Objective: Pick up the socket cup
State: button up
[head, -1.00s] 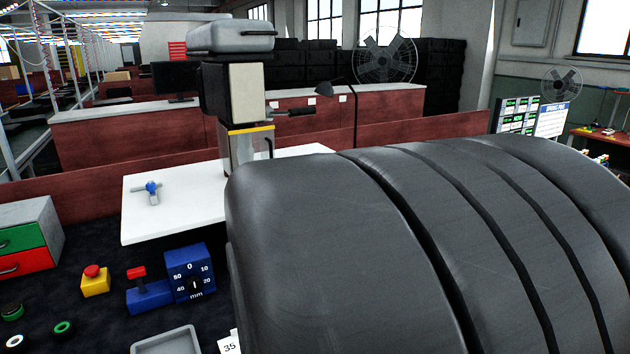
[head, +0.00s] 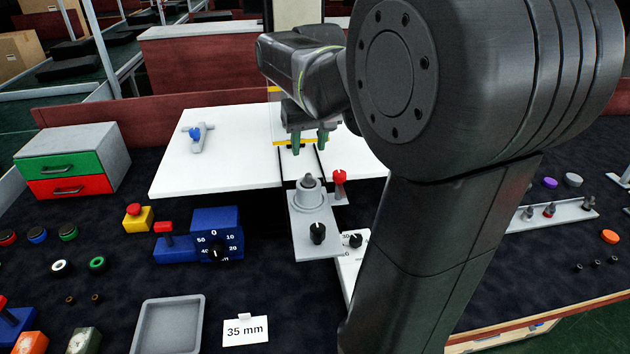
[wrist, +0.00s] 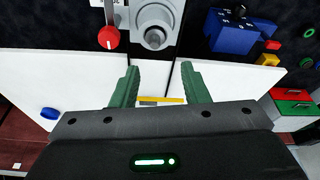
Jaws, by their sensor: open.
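My gripper (head: 309,141) is open and empty, with its two green fingers pointing down over the white board (head: 222,168) near the grey fixture. It also shows in the wrist view (wrist: 160,88), its fingers apart with a yellow strip between them. No part is clearly recognisable as the socket cup. Possible small parts are two brown rings (head: 83,299) at the lower left and several small dark cylinders (head: 596,263) at the far right. The gripper is apart from all of these. My arm hides part of the table right of centre.
The grey fixture (head: 302,222) has a round boss and a black knob, with a red knob (head: 340,178) beside it. A blue gauge block (head: 216,232), grey tray (head: 170,325) and drawer box (head: 68,165) stand left. A peg rack (head: 555,212) lies right. Dark mat is open between them.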

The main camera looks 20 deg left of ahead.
send_over(309, 174)
jog(key=s, duration=0.2)
notch_tip(309, 174, down, 5)
jog(key=shift+w+d+f+p, duration=0.15)
jog(key=shift+w+f, duration=0.1)
jog(key=shift+f, duration=0.55)
jog(key=shift+w+a+f+p, duration=0.15)
jog(key=shift+w+f, duration=0.15)
jog(key=shift+f, duration=0.45)
jog(key=shift+w+d+f+p, duration=0.15)
jog(key=shift+w+f, duration=0.1)
jog(key=shift+f, duration=0.55)
jog(key=c, duration=0.9)
